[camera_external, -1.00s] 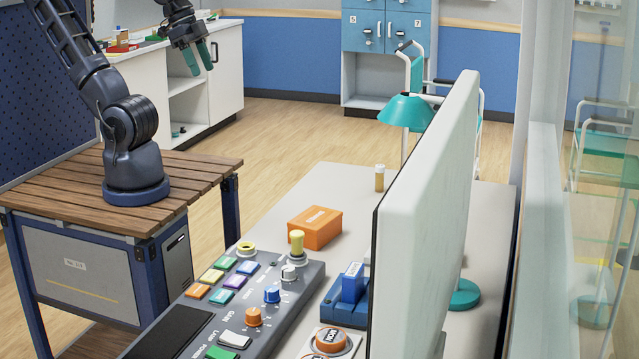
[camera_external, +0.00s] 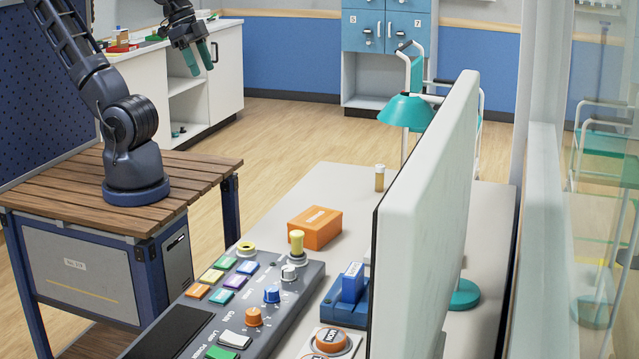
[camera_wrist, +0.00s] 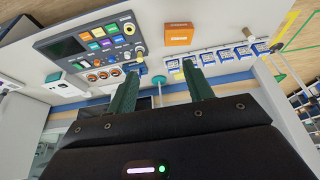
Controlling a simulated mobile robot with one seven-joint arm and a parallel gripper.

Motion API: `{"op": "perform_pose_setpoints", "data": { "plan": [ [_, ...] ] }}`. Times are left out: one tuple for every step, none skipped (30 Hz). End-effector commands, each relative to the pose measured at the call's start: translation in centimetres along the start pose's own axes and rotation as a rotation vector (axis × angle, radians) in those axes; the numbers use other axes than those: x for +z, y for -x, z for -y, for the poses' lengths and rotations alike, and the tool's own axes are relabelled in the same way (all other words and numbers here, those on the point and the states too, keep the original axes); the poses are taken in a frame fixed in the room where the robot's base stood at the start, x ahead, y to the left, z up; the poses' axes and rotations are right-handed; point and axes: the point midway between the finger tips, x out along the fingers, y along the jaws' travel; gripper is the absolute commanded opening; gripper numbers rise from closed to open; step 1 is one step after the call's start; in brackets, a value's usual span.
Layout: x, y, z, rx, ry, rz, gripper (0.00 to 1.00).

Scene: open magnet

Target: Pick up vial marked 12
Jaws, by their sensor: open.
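A small amber vial with a pale cap (camera_external: 379,178) stands upright on the grey desk, past the orange box in the external view. No number can be read on it. In the wrist view a small tan item (camera_wrist: 248,37) near the row of blue pieces may be this vial; I cannot tell. My gripper (camera_external: 201,64) is high in the air at the upper left, far from the desk vial. Its two green fingers are apart and empty, and they also show in the wrist view (camera_wrist: 161,68).
An orange box (camera_external: 315,228) and a control panel (camera_external: 230,305) sit on the desk (camera_external: 345,185). A large white screen (camera_external: 425,220) hides much of its right side. Blue labelled pieces (camera_wrist: 222,54) stand in a row. A teal lamp (camera_external: 405,110) rises behind the screen.

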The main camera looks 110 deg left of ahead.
Motion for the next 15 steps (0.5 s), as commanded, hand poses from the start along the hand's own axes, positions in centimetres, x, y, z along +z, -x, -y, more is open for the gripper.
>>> {"op": "perform_pose_setpoints", "data": {
  "plan": [
    [-0.1, 0.0, 0.0, 0.001, 0.003, 0.002, 0.51],
    [-0.1, -0.1, 0.0, 0.002, 0.007, 0.006, 0.51],
    [-0.3, -0.2, 0.0, 0.004, 0.017, 0.012, 0.51],
    [-0.5, -0.3, 0.1, 0.007, 0.026, 0.02, 0.51],
    [-0.7, -0.4, 0.1, 0.01, 0.039, 0.029, 0.51],
    [-1.1, -0.7, 0.1, 0.018, 0.059, 0.044, 0.51],
    [-1.4, -0.9, 0.1, 0.023, 0.077, 0.058, 0.51],
    [-1.7, -1.1, 0.1, 0.03, 0.097, 0.073, 0.51],
    [-2.2, -1.5, 0.1, 0.04, 0.125, 0.095, 0.51],
    [-2.6, -1.7, 0.2, 0.048, 0.149, 0.11, 0.51],
    [-3.0, -2.0, 0.2, 0.056, 0.171, 0.125, 0.51],
    [-3.6, -2.5, 0.3, 0.068, 0.203, 0.147, 0.51],
    [-4.0, -2.8, 0.4, 0.076, 0.225, 0.162, 0.51],
    [-4.4, -3.0, 0.4, 0.086, 0.249, 0.177, 0.51],
    [-4.9, -3.5, 0.6, 0.097, 0.281, 0.198, 0.51]
  ]
}}
